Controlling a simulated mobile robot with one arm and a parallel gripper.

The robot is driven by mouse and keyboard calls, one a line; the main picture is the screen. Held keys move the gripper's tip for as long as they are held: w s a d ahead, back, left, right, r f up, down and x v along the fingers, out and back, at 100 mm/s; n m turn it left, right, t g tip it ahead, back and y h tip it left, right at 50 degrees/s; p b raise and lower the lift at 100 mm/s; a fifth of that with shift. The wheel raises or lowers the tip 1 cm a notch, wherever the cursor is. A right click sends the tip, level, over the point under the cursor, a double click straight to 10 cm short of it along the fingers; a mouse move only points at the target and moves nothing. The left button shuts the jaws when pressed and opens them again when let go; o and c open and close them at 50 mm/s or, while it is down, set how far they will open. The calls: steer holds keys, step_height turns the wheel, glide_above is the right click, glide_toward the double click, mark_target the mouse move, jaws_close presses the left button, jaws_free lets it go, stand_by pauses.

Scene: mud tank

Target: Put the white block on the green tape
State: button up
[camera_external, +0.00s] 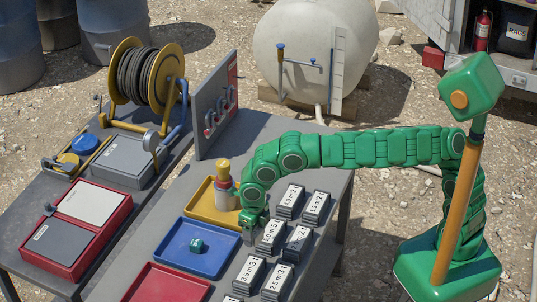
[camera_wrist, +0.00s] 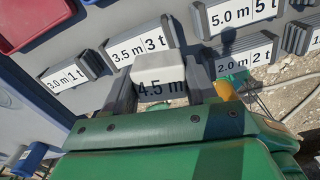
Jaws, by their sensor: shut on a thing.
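In the wrist view, a white block (camera_wrist: 157,66) sits between the dark fingers of my gripper (camera_wrist: 162,78), which is shut on it. The marking "4.5 m" shows just below its pale face; I cannot tell if that is on the block or on a label beneath. In the outside view, my gripper (camera_external: 248,232) is low over the table, at the right edge of the blue tray and beside the labelled blocks; the white block is hidden there. A small green item (camera_external: 197,245), probably the green tape, lies in the blue tray (camera_external: 168,249).
Several dark blocks with white labels (camera_external: 290,201) stand right of my gripper. A red tray (camera_external: 150,290) lies in front. An upright panel (camera_external: 214,105) and hose reel (camera_external: 143,75) stand behind.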

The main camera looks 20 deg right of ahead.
steer(key=w+d+r+m, duration=0.3)
steer(key=w+d+m, duration=0.1)
steer(key=w, duration=0.5)
steer(key=w+d+r+m, duration=0.3)
steer(key=w+d+m, duration=0.15)
steer(key=w, duration=0.35)
steer(key=w+d+f+m, duration=0.2)
steer(key=w+d+m, duration=0.25)
steer(key=d, duration=0.35)
steer(key=w+d+f+m, duration=0.1)
steer(key=w+d+m, duration=0.2)
steer(key=w+d, duration=0.35)
steer(key=shift+w+a+f, duration=1)
steer(key=shift+w+f, duration=0.7)
steer(key=shift+w+a+f, duration=1)
steer(key=shift+w+f, duration=0.7)
steer(key=shift+f, duration=0.05)
steer(key=shift+w+a+f, duration=1)
steer(key=shift+w+f, duration=0.7)
steer(key=shift+f, duration=1.55)
steer(key=shift+f, duration=0.15)
steer(key=o, duration=1.1)
steer(key=shift+c, duration=0.2)
